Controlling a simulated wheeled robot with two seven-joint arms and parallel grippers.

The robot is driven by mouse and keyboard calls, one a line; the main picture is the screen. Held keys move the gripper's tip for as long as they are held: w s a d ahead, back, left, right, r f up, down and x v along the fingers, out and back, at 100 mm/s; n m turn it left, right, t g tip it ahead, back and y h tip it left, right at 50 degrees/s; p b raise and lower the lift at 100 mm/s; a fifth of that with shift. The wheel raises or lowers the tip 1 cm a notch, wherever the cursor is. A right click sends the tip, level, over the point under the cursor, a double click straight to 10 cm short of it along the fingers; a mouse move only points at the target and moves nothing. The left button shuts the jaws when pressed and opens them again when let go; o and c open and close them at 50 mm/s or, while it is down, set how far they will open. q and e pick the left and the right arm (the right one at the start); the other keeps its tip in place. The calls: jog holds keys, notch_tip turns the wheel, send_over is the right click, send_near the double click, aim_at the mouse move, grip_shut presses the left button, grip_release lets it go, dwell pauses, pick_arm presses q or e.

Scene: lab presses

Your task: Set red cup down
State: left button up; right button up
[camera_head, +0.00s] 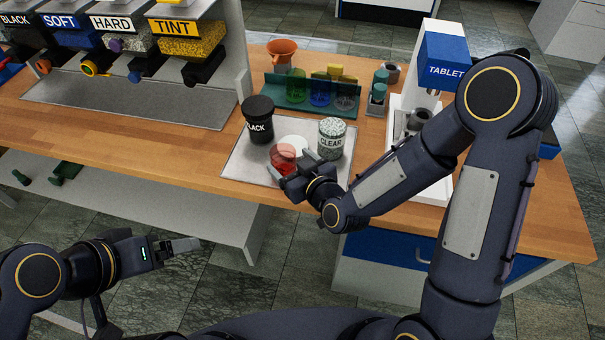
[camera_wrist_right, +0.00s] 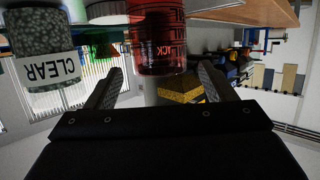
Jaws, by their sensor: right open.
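The red cup (camera_head: 283,157) is translucent and stands on the grey metal tray (camera_head: 240,165), with a white round thing (camera_head: 294,143) just behind it. My right gripper (camera_head: 294,170) is low at the cup's near right side. In the right wrist view, which is upside down, the red cup (camera_wrist_right: 158,45) shows ahead, between the line of the two spread fingers (camera_wrist_right: 158,88). The fingers are open, with a gap on both sides of the cup. My left gripper (camera_head: 180,245) hangs off the table's front at lower left, away from the cup; its jaw gap does not show.
A black-lidded jar (camera_head: 258,120) and a speckled CLEAR jar (camera_head: 331,139) stand on the tray close to the cup. A green rack (camera_head: 300,100) with coloured cups is behind. The TABLET press (camera_head: 442,60) stands right, dispensers (camera_head: 185,45) left. Wooden table (camera_head: 170,135) is bare left of the tray.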

jog(key=s+d+r+m+g+h, duration=0.1)
jog(key=s+d+r+m+g, duration=0.1)
jog(key=s+d, duration=0.3)
jog(key=s+d+r+m+g+h, duration=0.1)
jog(key=s+d+r, duration=0.4)
jog(key=d, duration=0.4)
jog(key=shift+s+m+g+h+b, duration=0.3)
jog(key=shift+s+m+g+b, duration=0.1)
jog(key=shift+s, duration=0.2)
jog(key=shift+o, duration=0.4)
jog(key=s+d+r+m+g, duration=0.1)
jog(key=s+d, duration=0.1)
jog(key=s, duration=0.4)
jog(key=s+d+m+g, duration=0.2)
jog(key=s, duration=0.5)
jog(key=shift+d+r, duration=0.25)
jog(key=shift+r, duration=0.15)
jog(key=shift+w+f, duration=0.1)
